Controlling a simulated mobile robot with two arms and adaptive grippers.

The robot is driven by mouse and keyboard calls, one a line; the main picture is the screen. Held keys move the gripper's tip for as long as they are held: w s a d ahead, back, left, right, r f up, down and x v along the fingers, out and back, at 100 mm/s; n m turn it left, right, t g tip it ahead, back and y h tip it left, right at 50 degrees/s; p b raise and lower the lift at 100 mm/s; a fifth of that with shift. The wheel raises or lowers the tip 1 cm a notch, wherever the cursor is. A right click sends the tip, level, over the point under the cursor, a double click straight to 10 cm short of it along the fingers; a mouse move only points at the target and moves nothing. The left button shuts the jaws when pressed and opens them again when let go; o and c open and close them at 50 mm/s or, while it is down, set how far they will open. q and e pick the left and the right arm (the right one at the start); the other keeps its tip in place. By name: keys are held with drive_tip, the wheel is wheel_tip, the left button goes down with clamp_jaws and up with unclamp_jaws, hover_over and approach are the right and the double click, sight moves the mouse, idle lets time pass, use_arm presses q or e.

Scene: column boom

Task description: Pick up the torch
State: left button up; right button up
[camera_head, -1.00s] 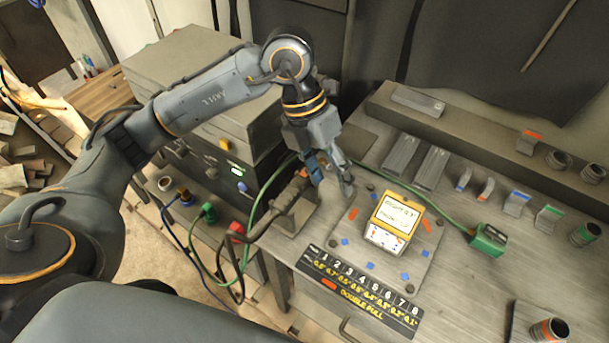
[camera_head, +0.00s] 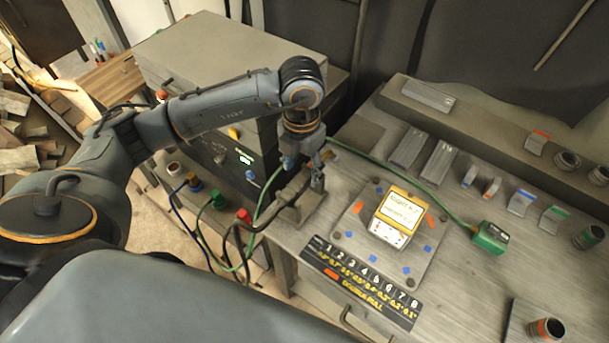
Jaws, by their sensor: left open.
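The torch (camera_head: 283,203) is a dark handle with a black cable, resting tilted on a small grey stand (camera_head: 308,213) at the left edge of the workbench. The cable curves down off the bench edge. My left gripper (camera_head: 304,172) is open and points down at the upper end of the torch. Its fingers overlap that end in the picture and partly hide it; I cannot tell whether they touch it. My right gripper is not in view.
A yellow meter (camera_head: 400,212) sits on a grey plate right of the torch. A green cable runs behind to a green clamp (camera_head: 490,238). A large grey machine (camera_head: 228,65) stands to the left. Several small parts lie at the right of the workbench (camera_head: 455,290).

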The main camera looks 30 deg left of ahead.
sight(305, 174)
use_arm(q)
drive_tip(key=f, duration=0.1)
drive_tip(key=f+p, duration=0.1)
drive_tip(key=f, duration=0.2)
drive_tip(key=shift+d+f, duration=0.1)
drive_tip(key=shift+d, duration=0.15)
clamp_jaws()
drive_tip(key=shift+w, duration=0.1)
